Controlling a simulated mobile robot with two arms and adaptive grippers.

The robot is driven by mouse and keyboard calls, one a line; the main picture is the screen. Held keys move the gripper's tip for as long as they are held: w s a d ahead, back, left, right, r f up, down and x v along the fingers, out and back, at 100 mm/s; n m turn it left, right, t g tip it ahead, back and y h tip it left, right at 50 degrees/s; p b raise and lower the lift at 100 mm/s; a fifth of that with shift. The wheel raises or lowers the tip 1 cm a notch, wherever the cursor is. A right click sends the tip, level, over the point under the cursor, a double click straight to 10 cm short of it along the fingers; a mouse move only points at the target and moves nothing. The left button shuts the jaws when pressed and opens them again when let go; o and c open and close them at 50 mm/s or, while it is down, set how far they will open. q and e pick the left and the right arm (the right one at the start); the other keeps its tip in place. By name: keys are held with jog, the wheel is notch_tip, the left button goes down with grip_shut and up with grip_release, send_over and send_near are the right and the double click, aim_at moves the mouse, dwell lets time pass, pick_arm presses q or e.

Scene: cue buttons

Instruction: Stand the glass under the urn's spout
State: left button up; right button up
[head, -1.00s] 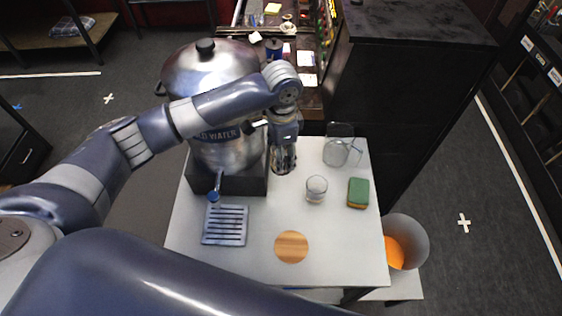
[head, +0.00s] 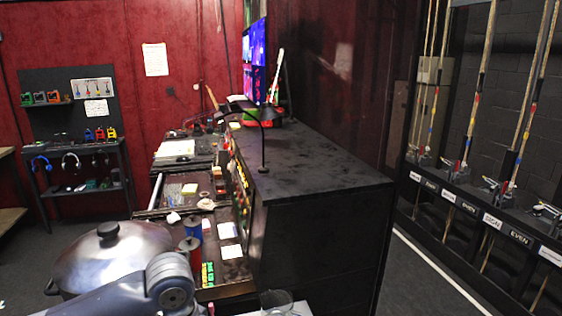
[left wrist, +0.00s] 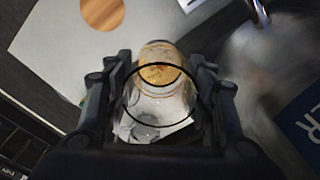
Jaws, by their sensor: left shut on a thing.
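In the left wrist view my left gripper (left wrist: 163,76) has its two fingers on either side of a clear glass (left wrist: 160,106). It is shut on the glass, whose round dark rim faces the camera; amber colour shows through it. The urn (left wrist: 262,62) is blurred close on the right, with part of its blue label. A metal piece that looks like the spout (left wrist: 261,12) shows at the top. In the head view only the urn's silver lid and upper body (head: 105,262) show at lower left; my left gripper and the glass are out of that view. My right gripper is not seen.
The pale table top (left wrist: 58,42) carries a round wooden disc (left wrist: 102,12). A corner of the drip tray (left wrist: 190,4) shows at the top. In the head view a clear pitcher's rim (head: 277,299) stands at the bottom, before a tall black cabinet (head: 325,235).

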pick_arm(q)
jog(key=s+a+f+n+b, duration=0.2)
jog(key=s+n+b, duration=0.3)
jog(key=s, duration=0.3)
jog(key=shift+a+f, duration=0.25)
jog(key=shift+f, duration=0.1)
jog(key=shift+w, duration=0.1)
jog(key=shift+f, duration=0.1)
dwell(0.3)
